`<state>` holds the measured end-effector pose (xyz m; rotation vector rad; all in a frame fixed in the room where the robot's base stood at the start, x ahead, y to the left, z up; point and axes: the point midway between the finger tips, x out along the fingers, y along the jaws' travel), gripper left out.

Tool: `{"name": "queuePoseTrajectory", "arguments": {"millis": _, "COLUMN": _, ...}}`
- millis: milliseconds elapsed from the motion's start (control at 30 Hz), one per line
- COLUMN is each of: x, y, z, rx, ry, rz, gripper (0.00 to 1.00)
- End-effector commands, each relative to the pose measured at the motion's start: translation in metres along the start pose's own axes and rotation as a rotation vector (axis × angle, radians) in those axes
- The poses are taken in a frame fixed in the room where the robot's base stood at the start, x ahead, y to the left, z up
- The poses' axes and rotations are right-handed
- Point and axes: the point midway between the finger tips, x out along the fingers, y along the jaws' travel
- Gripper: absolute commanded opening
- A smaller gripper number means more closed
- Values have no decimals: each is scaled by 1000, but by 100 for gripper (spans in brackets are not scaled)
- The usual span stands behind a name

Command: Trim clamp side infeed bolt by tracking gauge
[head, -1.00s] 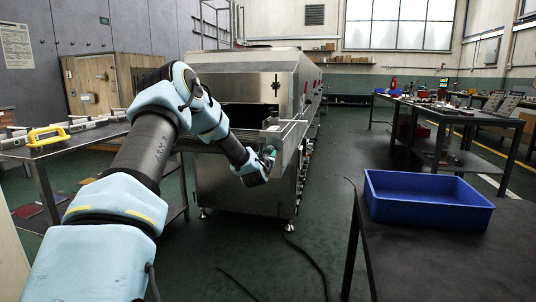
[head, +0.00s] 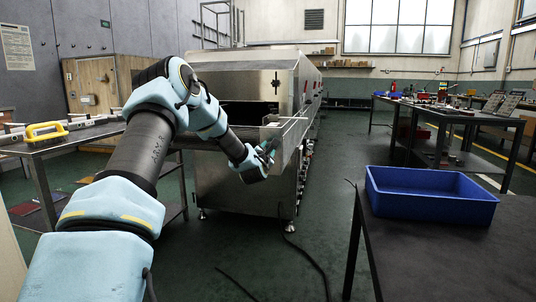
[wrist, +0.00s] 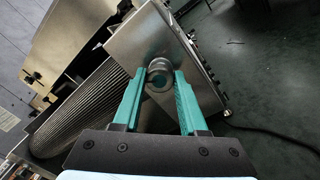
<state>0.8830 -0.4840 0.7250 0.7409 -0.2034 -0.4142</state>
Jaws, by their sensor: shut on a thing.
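The tunnel dryer (head: 235,185) is a long steel housing with a dark infeed mouth, ahead of me in the head view. A metal side plate (head: 291,131) stands at the right of its infeed; it also shows in the wrist view (wrist: 130,42). My gripper (head: 268,152) is at this plate. In the wrist view my gripper's teal fingers (wrist: 160,80) are shut on a round metal bolt head (wrist: 159,67) at the plate. The bolt's shank is hidden. I cannot make out the tracking gauge in either view.
A ribbed conveyor belt (wrist: 80,110) runs beside the plate in the wrist view. A blue bin (head: 430,205) sits on a dark table at right. A bench (head: 70,136) with a yellow-handled tool (head: 45,131) is at left. The floor between is open, with a dark cable (head: 305,258).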

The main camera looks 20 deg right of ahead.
Motion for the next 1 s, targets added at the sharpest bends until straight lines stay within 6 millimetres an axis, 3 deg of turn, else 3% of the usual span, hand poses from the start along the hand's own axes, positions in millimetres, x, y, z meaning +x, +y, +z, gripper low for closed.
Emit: {"name": "queuePoseTrajectory", "arguments": {"millis": 1000, "x": 0, "y": -1, "z": -2, "rx": 966, "ry": -59, "rz": 10, "gripper": 0}}
